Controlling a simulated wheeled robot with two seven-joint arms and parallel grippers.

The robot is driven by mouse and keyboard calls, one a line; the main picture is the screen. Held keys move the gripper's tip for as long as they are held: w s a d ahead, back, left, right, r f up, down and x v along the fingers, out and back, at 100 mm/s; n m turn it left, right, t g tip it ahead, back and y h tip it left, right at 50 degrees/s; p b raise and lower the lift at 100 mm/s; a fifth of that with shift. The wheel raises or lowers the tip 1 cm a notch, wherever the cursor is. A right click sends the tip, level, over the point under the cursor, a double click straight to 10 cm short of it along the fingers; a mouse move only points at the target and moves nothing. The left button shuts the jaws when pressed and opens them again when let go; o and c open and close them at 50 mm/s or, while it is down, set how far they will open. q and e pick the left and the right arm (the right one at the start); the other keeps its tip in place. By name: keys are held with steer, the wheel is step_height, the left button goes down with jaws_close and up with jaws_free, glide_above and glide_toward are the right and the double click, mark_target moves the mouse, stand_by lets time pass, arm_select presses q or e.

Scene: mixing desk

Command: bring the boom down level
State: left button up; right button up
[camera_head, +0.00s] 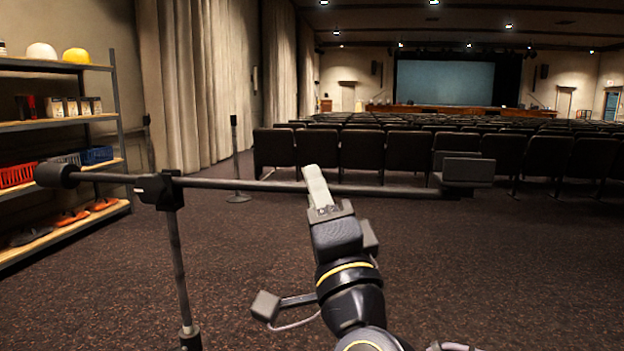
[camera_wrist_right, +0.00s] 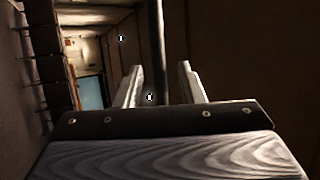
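The boom (camera_head: 250,185) is a thin dark bar on a mic stand. It runs nearly level across the head view, its right end slightly lower in the picture. A round counterweight (camera_head: 57,175) is at its left end, and a clamp (camera_head: 158,191) joins it to the upright pole (camera_head: 181,265). My right gripper (camera_head: 318,186) is at the boom right of the clamp, a pale finger covering part of it. In the right wrist view, its fingers (camera_wrist_right: 159,82) are apart, with the dark boom (camera_wrist_right: 158,40) between them and gaps on both sides. My left gripper is out of view.
A shelf unit (camera_head: 60,123) with helmets and bins stands at the left. Rows of dark seats (camera_head: 410,152) fill the back, facing a stage screen (camera_head: 445,82). A thin post (camera_head: 235,160) stands behind the boom. Open carpet (camera_head: 510,270) lies at the front right.

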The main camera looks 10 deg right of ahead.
steer(key=v, duration=0.4)
steer(key=shift+s+f, duration=0.1)
steer(key=shift+s, duration=0.1)
